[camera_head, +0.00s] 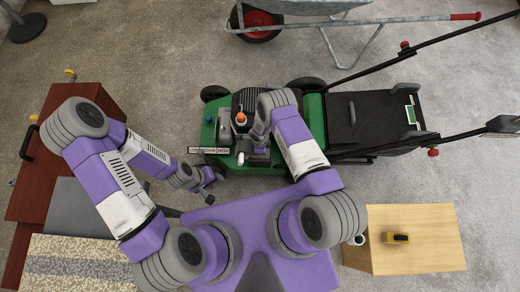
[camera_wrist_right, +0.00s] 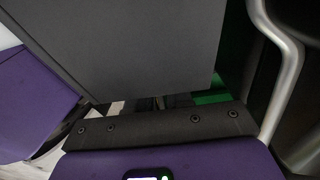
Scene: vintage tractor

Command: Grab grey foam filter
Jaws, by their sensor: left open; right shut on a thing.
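A flat, matte grey slab, which looks like the grey foam filter (camera_wrist_right: 130,45), fills much of the right wrist view, close in front of the dark gripper base. My right gripper (camera_head: 253,158) is over the green mower (camera_head: 316,118), near its engine, and is shut on this slab; the jaws themselves are mostly hidden by it and by the forearm. My left gripper (camera_head: 209,197) is open and empty, low beside the mower's front left corner.
A red-brown cabinet (camera_head: 90,100) is at the left. A wheelbarrow (camera_head: 330,25) is behind the mower.

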